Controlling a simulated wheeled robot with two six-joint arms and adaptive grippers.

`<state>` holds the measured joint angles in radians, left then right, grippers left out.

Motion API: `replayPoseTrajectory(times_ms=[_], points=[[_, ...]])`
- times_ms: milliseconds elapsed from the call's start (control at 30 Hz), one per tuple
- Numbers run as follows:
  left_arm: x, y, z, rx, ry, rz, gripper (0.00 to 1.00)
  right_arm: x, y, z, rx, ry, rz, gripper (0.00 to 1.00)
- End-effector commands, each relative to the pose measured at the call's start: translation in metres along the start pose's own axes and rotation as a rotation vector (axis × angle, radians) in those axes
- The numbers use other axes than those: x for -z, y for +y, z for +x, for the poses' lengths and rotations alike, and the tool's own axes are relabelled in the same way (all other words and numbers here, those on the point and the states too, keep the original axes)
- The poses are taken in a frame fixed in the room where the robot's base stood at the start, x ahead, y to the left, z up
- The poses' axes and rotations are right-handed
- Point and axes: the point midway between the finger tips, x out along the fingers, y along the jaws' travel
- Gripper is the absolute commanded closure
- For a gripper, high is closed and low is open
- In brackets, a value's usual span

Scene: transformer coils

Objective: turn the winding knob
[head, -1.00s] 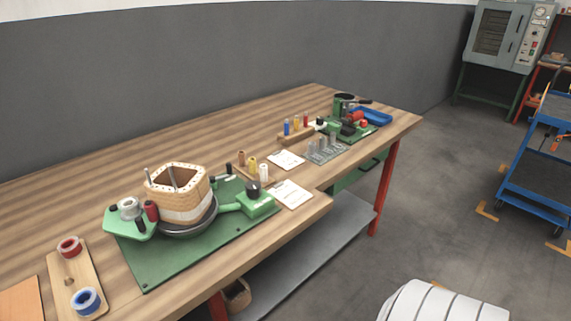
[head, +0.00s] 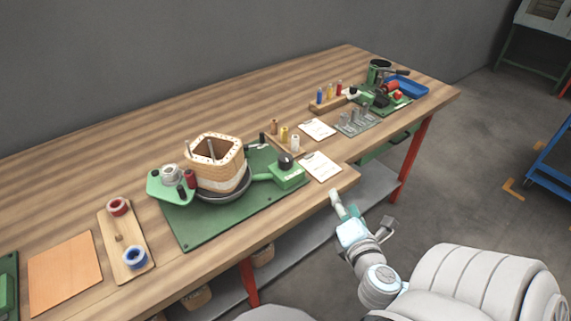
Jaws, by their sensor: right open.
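A round black knob (head: 286,160) sits on top of a green box (head: 288,176) at the right of a green winding plate (head: 196,230). A square wooden coil former (head: 216,168) with upright pins stands on a dark round dish (head: 222,193) on that plate. I cannot tell for certain that the black knob is the winding knob. My right gripper (head: 360,215) is open and empty, beyond the bench's front edge. It is to the right of the knob and lower in the picture, touching nothing visible. My left gripper is not in view.
A board with red and blue tape rolls (head: 118,240) lies at the left. White note cards (head: 322,167), several small spools (head: 284,136) and a second green station (head: 398,104) stand to the right. The bench's back strip is clear. A shelf (head: 372,192) runs below.

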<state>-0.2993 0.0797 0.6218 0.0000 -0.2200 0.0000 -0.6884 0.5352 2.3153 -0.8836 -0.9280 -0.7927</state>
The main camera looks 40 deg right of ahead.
Motion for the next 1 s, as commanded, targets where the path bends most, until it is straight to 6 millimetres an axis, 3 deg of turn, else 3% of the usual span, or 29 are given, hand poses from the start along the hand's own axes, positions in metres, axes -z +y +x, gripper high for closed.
replayPoseTrajectory(times_ms=[100,233,367,700,1000], points=[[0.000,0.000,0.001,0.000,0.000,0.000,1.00,0.005,0.047,0.003,-0.298,0.002,-0.563,0.47],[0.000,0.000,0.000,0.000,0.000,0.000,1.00,0.022,0.070,-0.002,-0.487,-0.010,-0.930,0.47],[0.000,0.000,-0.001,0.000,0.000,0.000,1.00,0.027,0.080,0.012,-0.510,-0.018,-0.978,0.47],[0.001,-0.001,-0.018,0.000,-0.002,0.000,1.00,0.043,0.117,0.088,-0.506,-0.018,-0.967,0.47],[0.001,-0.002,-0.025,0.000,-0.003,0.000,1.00,0.053,0.131,0.121,-0.506,-0.015,-0.968,0.47]])
